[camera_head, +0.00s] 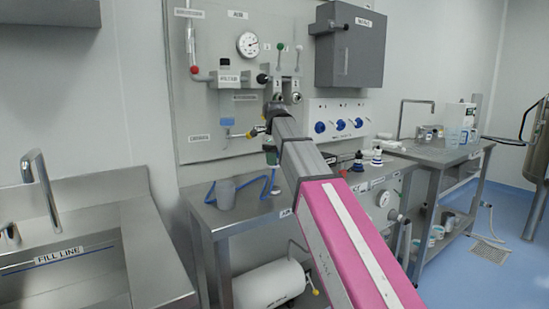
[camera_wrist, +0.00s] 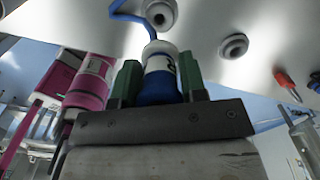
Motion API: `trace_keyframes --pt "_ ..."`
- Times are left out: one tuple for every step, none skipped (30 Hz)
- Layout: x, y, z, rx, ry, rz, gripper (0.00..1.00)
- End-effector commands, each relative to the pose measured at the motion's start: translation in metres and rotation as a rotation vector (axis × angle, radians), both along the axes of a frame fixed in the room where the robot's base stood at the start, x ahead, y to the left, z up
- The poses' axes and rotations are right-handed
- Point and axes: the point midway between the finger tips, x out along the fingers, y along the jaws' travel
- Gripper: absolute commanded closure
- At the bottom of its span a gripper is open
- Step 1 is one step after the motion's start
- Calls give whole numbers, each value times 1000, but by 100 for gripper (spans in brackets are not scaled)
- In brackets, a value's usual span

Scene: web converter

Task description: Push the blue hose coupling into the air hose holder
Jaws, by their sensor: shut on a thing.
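In the wrist view, my gripper (camera_wrist: 159,68) has its two green fingers shut on the blue hose coupling (camera_wrist: 158,88). The coupling has a blue lower part and a white, marked upper part. A blue hose (camera_wrist: 127,14) shows behind its far end. A round grey fitting (camera_wrist: 160,14) with a dark centre lies just beyond that end; I cannot tell whether they touch or whether this is the air hose holder. In the head view, my gripper (camera_head: 271,149) is in front of the wall panel's lower part, and my arm hides the coupling. The blue hose (camera_head: 264,186) hangs to the bench.
A second round fitting (camera_wrist: 233,47) is to the right in the wrist view. In the head view, a grey cup (camera_head: 226,194) stands on the bench beside the hose. A gauge (camera_head: 248,44), a grey box (camera_head: 350,47) and blue knobs (camera_head: 340,125) are on the wall.

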Motion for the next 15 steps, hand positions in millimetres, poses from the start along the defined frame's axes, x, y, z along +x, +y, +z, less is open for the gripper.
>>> trace_keyframes --pt "-1 0 -4 0 0 0 95" --pt "-1 0 -6 0 0 0 95" --pt "-1 0 -10 0 1 0 95" --pt "-1 0 -12 0 1 0 95" --pt "-1 0 -15 0 1 0 95" --pt "-1 0 -18 0 2 0 95" --pt "-1 0 -21 0 2 0 95" --pt "-1 0 -23 0 1 0 95" --pt "-1 0 -26 0 1 0 95" --pt "-1 0 -29 0 1 0 95" --pt "-1 0 -32 0 1 0 95" --pt "-1 0 -35 0 1 0 95" --pt "-1 0 -37 0 1 0 95" --pt "-1 0 -39 0 1 0 95" --pt "-1 0 -42 0 1 0 95"
